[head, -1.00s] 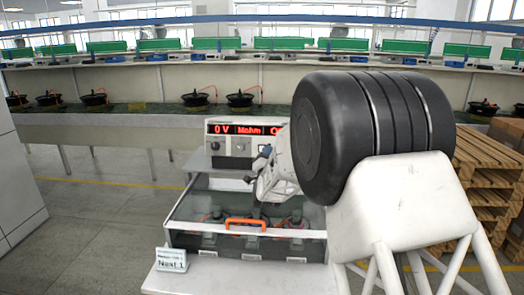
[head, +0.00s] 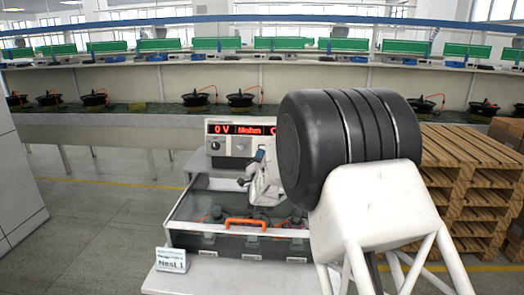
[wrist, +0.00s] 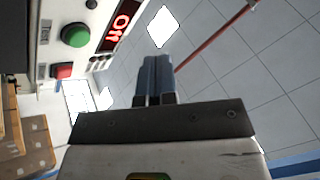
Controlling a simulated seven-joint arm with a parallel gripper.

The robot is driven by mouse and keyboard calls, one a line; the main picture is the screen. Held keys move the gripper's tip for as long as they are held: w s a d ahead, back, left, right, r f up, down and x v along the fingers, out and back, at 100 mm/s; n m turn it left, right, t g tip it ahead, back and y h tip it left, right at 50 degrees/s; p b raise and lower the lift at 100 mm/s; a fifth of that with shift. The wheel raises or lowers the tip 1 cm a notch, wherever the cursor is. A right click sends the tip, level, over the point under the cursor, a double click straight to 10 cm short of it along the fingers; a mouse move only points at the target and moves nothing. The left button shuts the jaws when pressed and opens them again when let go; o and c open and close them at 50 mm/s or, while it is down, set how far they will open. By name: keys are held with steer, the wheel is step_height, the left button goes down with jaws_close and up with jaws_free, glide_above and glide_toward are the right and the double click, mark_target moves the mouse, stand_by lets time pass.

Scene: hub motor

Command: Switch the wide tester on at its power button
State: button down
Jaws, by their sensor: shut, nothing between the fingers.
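The wide tester (head: 226,140) is a pale unit with a red lit display reading 0 V and Mohm, behind a clear-lidded box. Its right part is hidden behind my arm in the head view. In the wrist view its panel (wrist: 57,18) shows at the upper left, with a round green button (wrist: 75,35), a red button (wrist: 62,71) and part of the red display. I cannot tell which control is the power button. My gripper (wrist: 155,62) is shut and empty, its blue fingertips apart from these buttons, to their right. In the head view my gripper (head: 260,156) is in front of the tester's panel.
The clear-lidded box (head: 205,208) with an orange handle (head: 245,223) lies below my gripper. A small sign (head: 172,259) stands at its front left. Wooden pallets (head: 470,185) are at the right. Open floor lies to the left.

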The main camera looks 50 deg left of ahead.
steer(key=w+a+f, duration=0.2)
steer(key=w+a, duration=0.3)
steer(key=shift+w+a, duration=0.2)
steer(key=shift+w, duration=0.05)
stand_by(0.3)
steer(key=shift+w+a+f, duration=0.15)
steer(key=shift+w+a, duration=0.45)
stand_by(3.4)
steer(key=shift+s+d, duration=0.6)
stand_by(0.6)
steer(key=shift+s+d+r, duration=0.25)
steer(key=shift+s+d, duration=0.3)
steer(key=shift+d, duration=0.05)
steer(key=shift+s+d+r, duration=0.2)
steer(key=shift+s+d, duration=0.35)
steer(key=shift+s, duration=0.05)
steer(key=shift+s+d+r, duration=0.25)
steer(key=shift+s+d, duration=0.3)
steer(key=shift+d, duration=0.05)
steer(key=shift+s+d+r, duration=0.1)
steer(key=shift+s, duration=0.05)
